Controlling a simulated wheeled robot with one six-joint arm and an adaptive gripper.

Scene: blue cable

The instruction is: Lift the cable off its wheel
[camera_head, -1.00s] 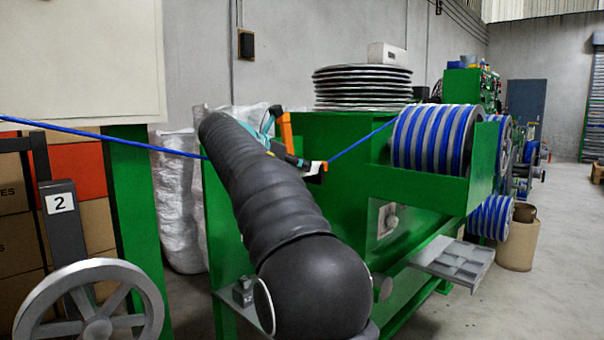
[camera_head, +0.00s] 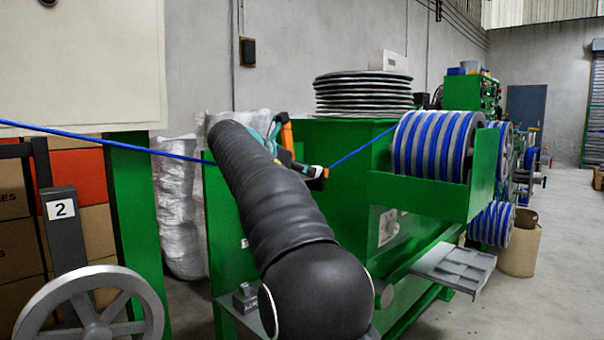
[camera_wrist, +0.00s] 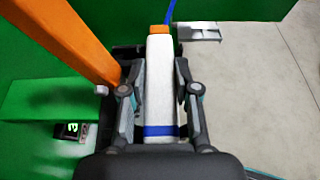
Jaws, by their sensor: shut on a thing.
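The blue cable (camera_head: 90,136) enters at the left edge of the head view and passes behind my arm. A second stretch (camera_head: 362,147) runs from beside my gripper (camera_head: 318,173) up to the striped spool. In the wrist view my gripper (camera_wrist: 158,95) is shut on a white piece (camera_wrist: 160,85) with an orange end and a blue band. The blue cable shows beyond the orange end (camera_wrist: 170,12). I cannot tell whether the cable lies between the jaws. A grey spoked wheel (camera_head: 75,312) stands at lower left below label 2, apart from the cable.
A blue-and-grey spool (camera_head: 430,147) sits on the green machine (camera_head: 340,140). An orange bar (camera_wrist: 75,45) runs close to my gripper's left, with a green ledge and label 3 (camera_wrist: 72,129). A grey step (camera_head: 455,265) juts out at right. Clear floor lies beyond.

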